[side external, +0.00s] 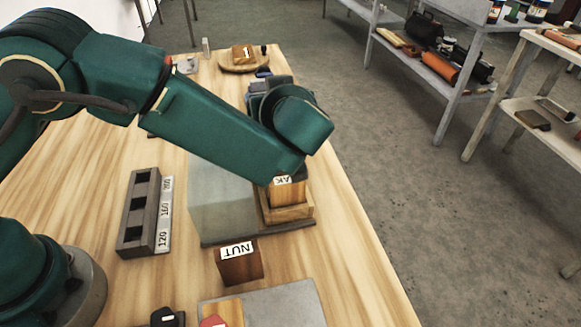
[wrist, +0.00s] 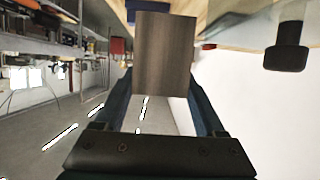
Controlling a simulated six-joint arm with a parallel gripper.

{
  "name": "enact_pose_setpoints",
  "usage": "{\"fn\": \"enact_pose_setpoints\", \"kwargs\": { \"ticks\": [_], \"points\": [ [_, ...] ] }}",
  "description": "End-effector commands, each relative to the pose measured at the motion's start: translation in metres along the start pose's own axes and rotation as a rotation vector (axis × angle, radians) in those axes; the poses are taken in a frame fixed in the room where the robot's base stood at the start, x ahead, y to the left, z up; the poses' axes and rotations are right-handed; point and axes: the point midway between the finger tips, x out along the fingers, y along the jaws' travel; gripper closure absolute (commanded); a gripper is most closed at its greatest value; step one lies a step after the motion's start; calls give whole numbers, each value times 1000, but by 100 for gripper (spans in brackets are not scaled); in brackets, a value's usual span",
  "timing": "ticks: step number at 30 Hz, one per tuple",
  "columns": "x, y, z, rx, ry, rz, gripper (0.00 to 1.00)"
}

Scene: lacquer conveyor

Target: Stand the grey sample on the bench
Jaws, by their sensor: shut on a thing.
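A grey-brown block (wrist: 164,50), which looks like the grey sample, is between the two teal fingers of my gripper (wrist: 161,84) in the wrist view. The gripper is shut on it. The wrist view looks upside down, with a strip of the wooden bench along its top. In the side view my forearm and wrist hide most of the gripper, and I cannot make out the held block there. The bench (side external: 115,210) shows broad bare wood on its left side. I cannot tell whether the block touches anything below it.
A slotted block (side external: 139,214) labelled 120, 160 and 200 stands left of a grey plate (side external: 219,205). A light block marked AK (side external: 288,191) sits in a wooden tray (side external: 287,222). A dark NUT block (side external: 241,267) stands in front. A block marked 1 (side external: 243,53) is at the far end.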

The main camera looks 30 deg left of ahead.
Motion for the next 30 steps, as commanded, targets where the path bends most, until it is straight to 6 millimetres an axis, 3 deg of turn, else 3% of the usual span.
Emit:
{"fn": "enact_pose_setpoints", "kwargs": {
  "ticks": [7, 13, 24, 30],
  "points": [
    [-21, -8, -37, 1, 0, 10, 84],
    [-35, -55, -56, -8, 0, -19, 84],
    [-38, -147, -58, -44, 1, -108, 84],
    [-35, -168, -52, -55, 0, -135, 84]
  ]
}}
